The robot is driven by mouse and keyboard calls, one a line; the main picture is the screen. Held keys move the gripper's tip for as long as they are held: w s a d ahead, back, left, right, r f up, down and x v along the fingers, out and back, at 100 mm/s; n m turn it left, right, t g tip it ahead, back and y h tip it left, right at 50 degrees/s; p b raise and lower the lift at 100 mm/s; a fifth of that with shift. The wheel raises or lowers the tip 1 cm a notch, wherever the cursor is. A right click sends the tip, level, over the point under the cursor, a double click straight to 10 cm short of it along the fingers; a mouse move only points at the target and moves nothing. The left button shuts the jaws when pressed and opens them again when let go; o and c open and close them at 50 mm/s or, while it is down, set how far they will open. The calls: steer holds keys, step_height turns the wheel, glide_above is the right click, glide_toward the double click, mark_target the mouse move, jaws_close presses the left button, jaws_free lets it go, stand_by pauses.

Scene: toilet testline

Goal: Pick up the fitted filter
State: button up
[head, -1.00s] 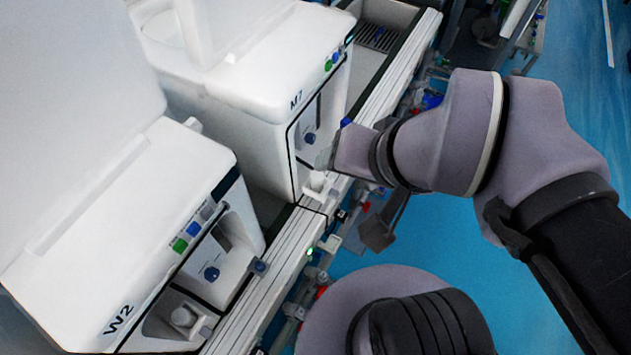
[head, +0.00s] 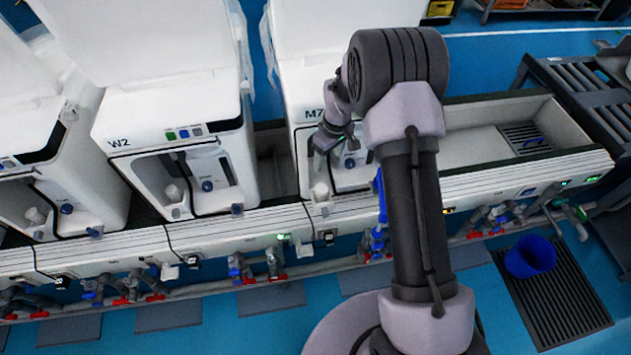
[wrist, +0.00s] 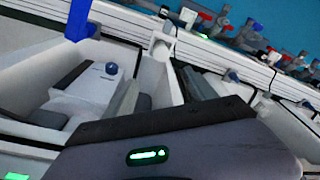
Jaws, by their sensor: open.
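The white machine M7 (head: 312,112) stands behind my arm, with an open recess in its front. A small white capped part (head: 320,190), which looks like the fitted filter, sits at the recess's lower left edge. It appears in the wrist view as a white piece (wrist: 162,46) beyond the fingers. My gripper (head: 322,155) is open and empty, a little above this part in front of M7. In the wrist view its two grey fingers (wrist: 163,88) stand apart. My arm hides the right side of M7.
Machine W2 (head: 170,115) stands to the left, with a similar white part (head: 173,193) and a blue knob (head: 207,186). A white rail (head: 240,228) runs along the front, with pipes and valves below. A blue bucket (head: 530,257) stands on the floor at right.

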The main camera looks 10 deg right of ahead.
steer(key=b, duration=0.4)
glide_above(322, 188)
step_height(322, 188, down, 13)
steer(key=shift+r, duration=0.1)
step_height(322, 188, down, 6)
steer(key=b, duration=0.2)
steer(key=shift+w+r+b, duration=0.1)
steer(key=shift+b, duration=0.3)
steer(key=shift+r, duration=0.1)
steer(key=shift+c, duration=1.2)
jaws_close()
